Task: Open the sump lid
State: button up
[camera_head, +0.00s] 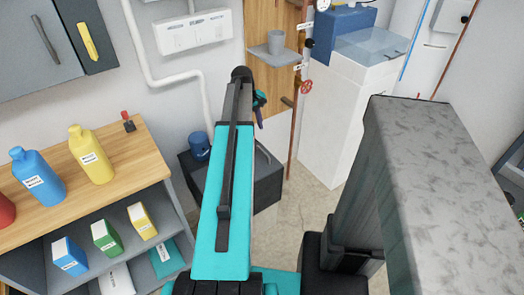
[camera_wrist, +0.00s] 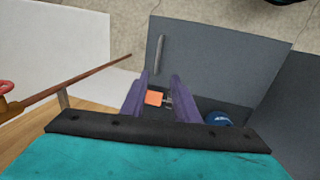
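The dark grey box that looks like the sump (camera_head: 267,182) stands on the floor behind my arm, which hides its middle. Its grey top panel, apparently the lid (camera_wrist: 225,65), has a bar handle (camera_wrist: 160,53), which also shows in the head view (camera_head: 262,152). I cannot tell clearly whether the lid is fully down. My gripper (camera_wrist: 160,75) is open and empty, with two purple fingers apart. It hangs over the box side, and the handle appears beyond the fingertips, not between them. In the head view my gripper (camera_head: 259,115) is partly hidden by my arm.
A blue mug (camera_wrist: 217,118) stands on the box beside the panel. A small orange part (camera_wrist: 153,98) shows between the fingers, lower down. A red-handled pipe (camera_head: 305,88) stands behind. A wooden shelf (camera_head: 128,158) with bottles is left; a white cabinet (camera_head: 335,120) is right.

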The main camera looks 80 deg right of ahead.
jog(key=shift+s+d+f, duration=0.1)
jog(key=shift+s+f, duration=0.05)
jog(key=shift+s, duration=0.05)
jog(key=shift+s+d+f, duration=0.3)
jog(key=shift+s+f, duration=0.05)
jog(key=shift+f, duration=1.85)
jog(key=shift+s+d+f, duration=0.35)
jog(key=shift+f, duration=1.9)
jog(key=shift+s+d+f, duration=0.3)
jog(key=shift+s+f, duration=0.05)
jog(key=shift+f, duration=1.85)
jog(key=shift+c, duration=0.3)
grip_shut()
